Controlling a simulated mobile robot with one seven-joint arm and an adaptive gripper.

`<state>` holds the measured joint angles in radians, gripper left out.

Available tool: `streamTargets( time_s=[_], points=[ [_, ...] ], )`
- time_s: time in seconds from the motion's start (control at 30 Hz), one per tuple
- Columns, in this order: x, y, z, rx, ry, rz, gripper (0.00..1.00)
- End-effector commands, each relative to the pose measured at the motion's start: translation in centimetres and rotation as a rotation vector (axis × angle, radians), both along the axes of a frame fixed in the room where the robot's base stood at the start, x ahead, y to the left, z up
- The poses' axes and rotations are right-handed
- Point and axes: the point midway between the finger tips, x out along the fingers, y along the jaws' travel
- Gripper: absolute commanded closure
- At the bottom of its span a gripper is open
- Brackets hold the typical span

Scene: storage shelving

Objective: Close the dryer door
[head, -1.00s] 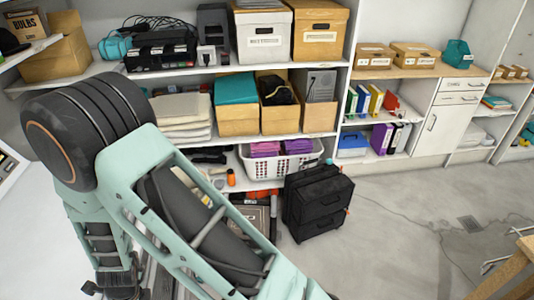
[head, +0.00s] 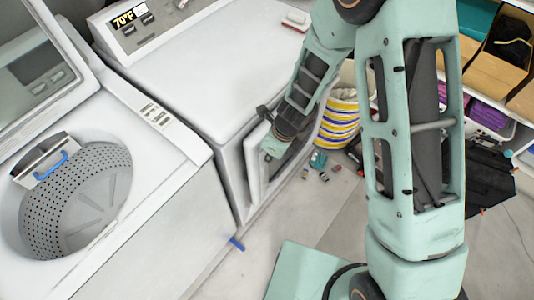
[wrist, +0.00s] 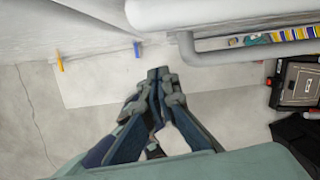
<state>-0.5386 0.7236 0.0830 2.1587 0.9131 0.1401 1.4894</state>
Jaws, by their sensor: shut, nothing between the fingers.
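The white dryer (head: 185,65) stands in the middle left of the head view. Its white door (head: 254,165) is on its front side and appears to stand ajar, sticking out from the body. My arm reaches down to the door, with its wrist end right at the door. In the wrist view my gripper (wrist: 160,78) is shut and empty, its fingers pointing toward a white rounded edge (wrist: 220,14) with a grey bar below it. I cannot tell whether the fingertips touch the door; in the head view they are hidden.
A white washer (head: 180,190) with a raised lid and perforated drum stands at the left. A yellow-striped basket (head: 340,118) is behind my arm, with small items on the floor (head: 320,172).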

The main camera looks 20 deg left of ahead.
Motion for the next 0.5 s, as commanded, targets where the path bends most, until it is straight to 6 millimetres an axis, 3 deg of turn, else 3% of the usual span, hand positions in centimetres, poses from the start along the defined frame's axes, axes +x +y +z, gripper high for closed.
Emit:
streamTargets(
  time_s=[0.03,0.3,0.5],
  points=[
    [0.1,-0.2,1.4,0.001,-0.006,0.002,1.00],
    [-0.4,-1.6,6.7,-0.002,-0.003,-0.002,1.00],
    [-0.7,-2.3,9.1,-0.002,-0.001,-0.002,1.00]
  ],
)
